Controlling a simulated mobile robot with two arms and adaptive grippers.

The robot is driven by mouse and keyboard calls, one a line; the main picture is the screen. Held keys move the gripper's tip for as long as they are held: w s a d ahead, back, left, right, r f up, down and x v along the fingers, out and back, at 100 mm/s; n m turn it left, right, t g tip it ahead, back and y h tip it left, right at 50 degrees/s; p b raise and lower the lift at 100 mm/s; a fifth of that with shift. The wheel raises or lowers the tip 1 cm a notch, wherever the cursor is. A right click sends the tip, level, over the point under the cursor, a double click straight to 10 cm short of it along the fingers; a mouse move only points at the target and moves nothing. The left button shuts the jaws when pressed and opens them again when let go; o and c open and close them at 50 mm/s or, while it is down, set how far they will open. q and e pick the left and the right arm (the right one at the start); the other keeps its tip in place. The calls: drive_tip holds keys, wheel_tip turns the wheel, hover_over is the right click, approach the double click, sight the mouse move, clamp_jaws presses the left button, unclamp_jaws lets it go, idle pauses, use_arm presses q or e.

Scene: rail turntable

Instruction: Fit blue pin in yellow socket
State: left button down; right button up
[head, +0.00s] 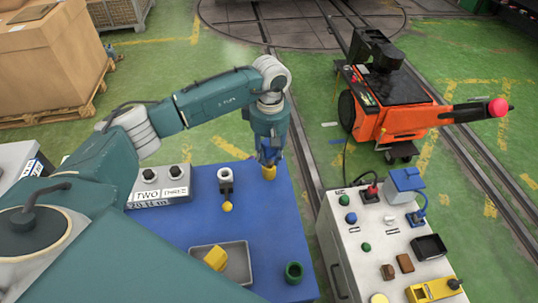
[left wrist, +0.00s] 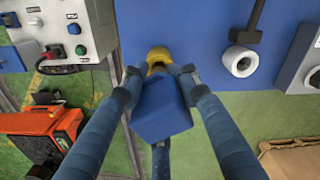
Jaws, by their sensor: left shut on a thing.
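My left gripper (head: 270,158) is at the far right part of the blue table top. In the left wrist view its fingers (left wrist: 160,90) are shut on the blue pin (left wrist: 162,112), a blocky blue piece. The yellow socket (head: 268,174) is right at the gripper's tips, near the table's right edge. In the left wrist view the yellow socket (left wrist: 158,56) shows just past the pin's far end, partly hidden by the pin and fingers. I cannot tell whether the pin is inside it or only above it. My right gripper is not in view.
The blue table (head: 262,222) also holds a grey tray (head: 238,272) with a yellow block (head: 216,258), a green socket (head: 293,272), a white ring piece (head: 225,174) and a grey labelled box (head: 160,186). A control console (head: 375,235) stands close to the right.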

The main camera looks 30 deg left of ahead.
use_arm(q)
drive_tip(key=shift+f+b, duration=0.65)
drive_tip(key=shift+f, duration=0.15)
drive_tip(key=c, duration=1.2)
unclamp_jaws()
drive_tip(key=shift+r, duration=0.1)
wheel_tip(320, 180, up, 12)
drive_tip(key=shift+w, duration=0.1)
